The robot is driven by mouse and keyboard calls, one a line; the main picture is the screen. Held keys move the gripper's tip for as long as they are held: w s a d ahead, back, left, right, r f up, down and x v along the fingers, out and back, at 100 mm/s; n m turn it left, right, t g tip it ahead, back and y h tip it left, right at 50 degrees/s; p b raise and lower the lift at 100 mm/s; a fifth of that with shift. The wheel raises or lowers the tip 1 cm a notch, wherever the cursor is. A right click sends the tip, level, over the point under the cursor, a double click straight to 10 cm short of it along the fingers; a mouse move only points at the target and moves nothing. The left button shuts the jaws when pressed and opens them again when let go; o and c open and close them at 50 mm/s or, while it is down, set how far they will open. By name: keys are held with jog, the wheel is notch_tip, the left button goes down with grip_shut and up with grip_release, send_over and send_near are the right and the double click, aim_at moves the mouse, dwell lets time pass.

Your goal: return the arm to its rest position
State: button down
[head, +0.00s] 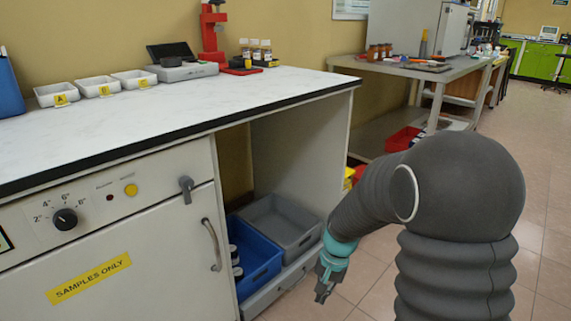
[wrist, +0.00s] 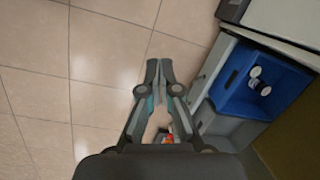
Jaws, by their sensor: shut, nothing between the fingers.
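My arm reaches forward and down at the right of the head view. My gripper (head: 326,290) hangs over the floor, in front of the open bay under the counter and right of the blue crate. In the wrist view my gripper (wrist: 158,66) points out over bare floor tiles, and its two fingers are close together with nothing held. No object touches the fingertips in either view.
A white counter (head: 190,115) with a closed cabinet stands at the left. A blue crate (head: 262,270) with white-capped bottles and a grey crate (head: 300,240) sit low in its bay. A side table (head: 460,72) stands behind. Tiled floor (head: 545,230) is clear at the right.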

jog(key=s+d+r+n+t+h, duration=0.1)
jog(key=s+d+r+n+t, duration=0.1)
jog(key=s+r, duration=0.7)
jog(key=s+d+r+n+t+h+p, duration=0.1)
jog(key=s+d+r+t, duration=0.3)
jog(key=s+r, duration=0.6)
notch_tip(320, 180, up, 4)
jog(key=shift+d+n+p, duration=0.25)
jog(key=shift+n+p, duration=0.05)
jog(key=shift+n, duration=0.5)
jog(key=shift+s, duration=0.1)
